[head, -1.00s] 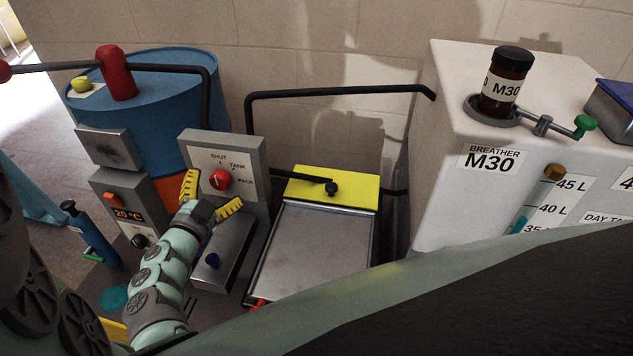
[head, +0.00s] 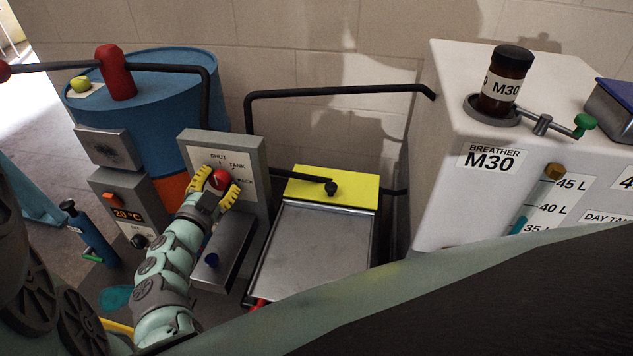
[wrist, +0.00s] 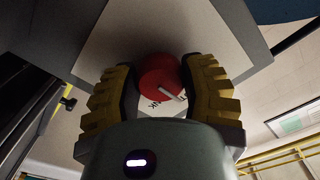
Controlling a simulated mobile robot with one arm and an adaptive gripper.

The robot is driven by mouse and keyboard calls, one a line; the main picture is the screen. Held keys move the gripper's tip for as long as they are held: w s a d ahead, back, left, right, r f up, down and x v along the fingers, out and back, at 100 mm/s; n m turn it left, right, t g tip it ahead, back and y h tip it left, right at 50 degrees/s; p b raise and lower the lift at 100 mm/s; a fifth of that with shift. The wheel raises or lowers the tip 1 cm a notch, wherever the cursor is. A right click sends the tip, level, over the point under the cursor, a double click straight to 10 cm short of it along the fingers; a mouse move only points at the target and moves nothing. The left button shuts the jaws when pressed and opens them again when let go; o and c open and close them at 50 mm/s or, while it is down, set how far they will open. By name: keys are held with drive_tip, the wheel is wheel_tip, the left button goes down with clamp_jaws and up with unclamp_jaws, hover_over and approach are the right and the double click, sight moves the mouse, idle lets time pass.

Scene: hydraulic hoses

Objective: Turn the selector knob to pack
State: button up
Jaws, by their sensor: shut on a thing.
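The red selector knob (head: 219,180) sits on a grey upright panel (head: 253,153) whose white face reads SHUT, TANK and PACK. My gripper (head: 214,188) has its yellow ribbed fingers closed in on both sides of the knob. In the wrist view the knob (wrist: 158,76) lies between the two fingers (wrist: 159,88). A white pointer line on the knob runs toward the lower right of that view, near partly visible lettering. The fingers hide part of the panel face in the head view, and which label the pointer meets is unclear.
A black pipe (head: 330,92) and a yellow-topped metal tray (head: 318,250) are to the right. A blue drum (head: 165,75) stands behind. A white M30 tank (head: 450,200) is farther right.

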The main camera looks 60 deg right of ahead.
drive_tip(key=c, duration=0.4)
drive_tip(key=shift+m, duration=0.3)
drive_tip(key=m+b, duration=0.2)
drive_tip(key=m, duration=0.1)
drive_tip(key=shift+f+m, duration=0.15)
drive_tip(key=shift+m, duration=0.25)
drive_tip(key=m+b, duration=0.3)
drive_tip(key=m, duration=0.2)
drive_tip(key=m+b, duration=0.3)
drive_tip(key=m, duration=0.3)
drive_tip(key=shift+s, duration=0.1)
drive_tip(key=shift+r+m+b, duration=0.15)
drive_tip(key=shift+m+b, duration=0.65)
drive_tip(key=shift+m, duration=0.3)
drive_tip(key=shift+r+m+b, duration=0.1)
drive_tip(key=shift+m+b, duration=0.7)
drive_tip(key=shift+m, duration=0.3)
